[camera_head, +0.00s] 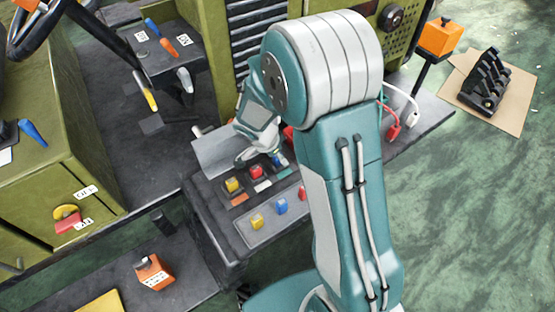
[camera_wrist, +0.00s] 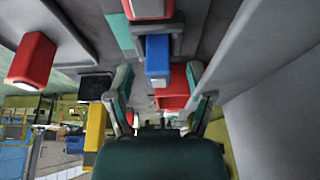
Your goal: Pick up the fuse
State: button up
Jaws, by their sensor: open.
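Several coloured fuses sit at the dark fuse panel (camera_head: 215,200). In the head view, a yellow fuse (camera_head: 232,185) and a red fuse (camera_head: 256,172) are in the upper row. A yellow fuse (camera_head: 257,222), a blue fuse (camera_head: 281,206) and a red fuse (camera_head: 302,193) are in the lower row. My gripper (camera_head: 264,157) is over the upper row's far end, partly hidden by my arm. In the wrist view my gripper (camera_wrist: 158,76) is open, with a blue fuse (camera_wrist: 158,58) between or just beyond its fingertips. I cannot tell whether they touch.
A grey plate (camera_head: 215,153) stands close beside my gripper. Red and white cable connectors (camera_head: 392,132) lie right of my arm. Levers (camera_head: 168,48) and a steering wheel (camera_head: 38,25) are at left. An orange box (camera_head: 155,272) is low in front.

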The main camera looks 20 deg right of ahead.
jog(key=c, duration=0.9)
jog(key=shift+a, duration=0.1)
grip_shut()
notch_tip(320, 180, up, 18)
